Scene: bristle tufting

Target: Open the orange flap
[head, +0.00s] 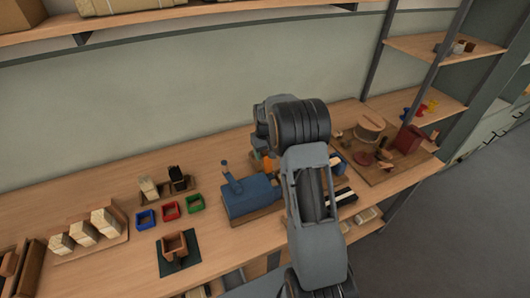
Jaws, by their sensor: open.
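A small orange piece (267,162), which may be the orange flap, shows just right of the blue machine (248,194). It is largely hidden by my arm, so I cannot tell whether it is open or shut. My arm rises from the bottom and bends over the bench. My gripper (258,155) is only partly seen past the arm's far end, close to the orange piece. It is open. I cannot tell whether it touches the piece.
On the bench (95,190) stand blue (145,219), red (170,210) and green (195,203) trays, a brown box (175,246) on a dark mat, and a rack of pale blocks (85,236). A wooden board (385,175) with a round drum is at right.

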